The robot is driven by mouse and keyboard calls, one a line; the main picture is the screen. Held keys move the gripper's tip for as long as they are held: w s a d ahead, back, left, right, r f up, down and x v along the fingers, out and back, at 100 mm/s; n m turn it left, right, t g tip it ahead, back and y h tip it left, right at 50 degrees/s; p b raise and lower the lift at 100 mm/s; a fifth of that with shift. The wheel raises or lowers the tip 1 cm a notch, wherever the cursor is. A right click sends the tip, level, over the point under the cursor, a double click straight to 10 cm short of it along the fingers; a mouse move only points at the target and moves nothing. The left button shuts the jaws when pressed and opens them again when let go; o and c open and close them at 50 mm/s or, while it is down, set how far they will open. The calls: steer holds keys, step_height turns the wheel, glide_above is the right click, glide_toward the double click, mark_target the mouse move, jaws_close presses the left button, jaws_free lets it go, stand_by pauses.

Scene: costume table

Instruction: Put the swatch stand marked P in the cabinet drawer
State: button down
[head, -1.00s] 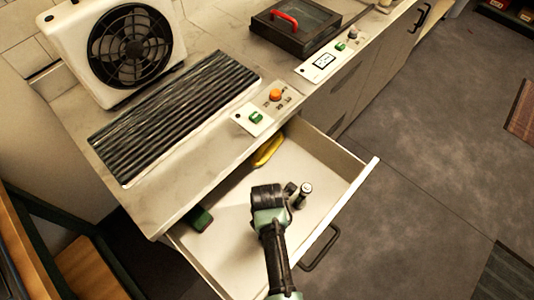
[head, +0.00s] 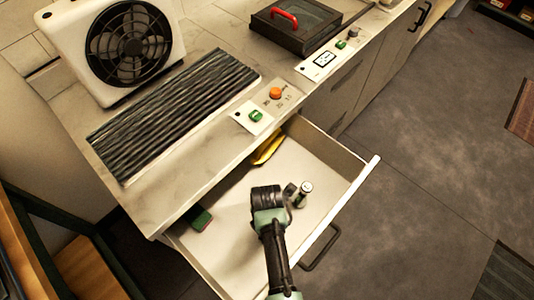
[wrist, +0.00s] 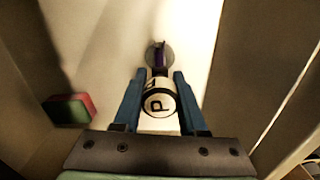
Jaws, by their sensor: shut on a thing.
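The swatch stand marked P shows in the wrist view as a white round piece (wrist: 159,103) with a black P. It sits between the blue fingers of my gripper (wrist: 161,76), which is shut on it. A small purple piece on a grey disk (wrist: 160,56) shows just beyond; I cannot tell whether it is part of the stand. In the head view the stand (head: 305,188) is a small pale and dark cylinder at my gripper (head: 294,192), over the open cabinet drawer (head: 325,187). I cannot tell whether it touches the drawer floor.
A yellow item (head: 267,150) lies at the drawer's back, and a green and red block (head: 202,220) at its left. The drawer walls stand around my gripper. The counter above holds a fan (head: 130,45), a dark ribbed mat (head: 175,115) and a dark case (head: 297,27).

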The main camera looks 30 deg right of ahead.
steer(key=shift+f, duration=0.2)
steer(key=shift+c, duration=1.9)
jaws_free()
steer(key=shift+o, duration=0.3)
steer(key=o, duration=0.3)
steer(key=shift+r, duration=0.1)
step_height(320, 180, up, 7)
steer(key=p, duration=0.7)
